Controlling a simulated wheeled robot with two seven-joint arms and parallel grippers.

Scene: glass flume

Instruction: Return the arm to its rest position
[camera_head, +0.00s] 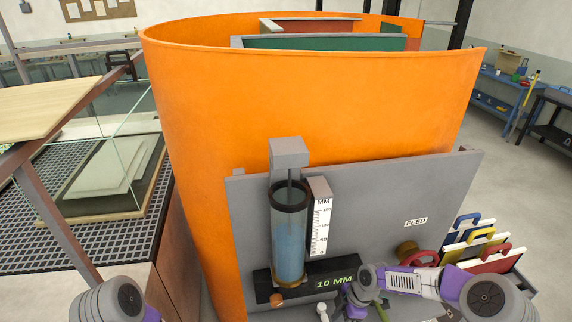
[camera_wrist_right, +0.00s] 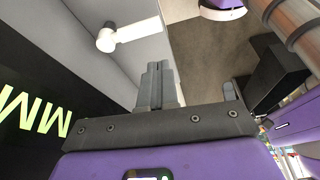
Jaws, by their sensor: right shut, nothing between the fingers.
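My right arm (camera_head: 415,282) reaches in from the lower right, in front of the grey feed panel (camera_head: 375,205). Its purple wrist is beside the black block marked "10 MM" (camera_head: 345,268). In the right wrist view my right gripper (camera_wrist_right: 156,82) has its two grey fingers together, with nothing between them. A white lever (camera_wrist_right: 108,38) is ahead and left of the fingertips, apart from them. The black block with green letters (camera_wrist_right: 35,115) fills the left of that view. At the lower left of the head view only a link of my left arm (camera_head: 118,300) shows; its gripper is out of view.
A clear cylinder with bluish liquid (camera_head: 290,245) stands on the block by a white scale (camera_head: 321,222). A red ring handle (camera_head: 418,257) and a rack of panels with coloured handles (camera_head: 482,243) are at right. The orange curved wall (camera_head: 310,100) rises behind. Open floor lies right.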

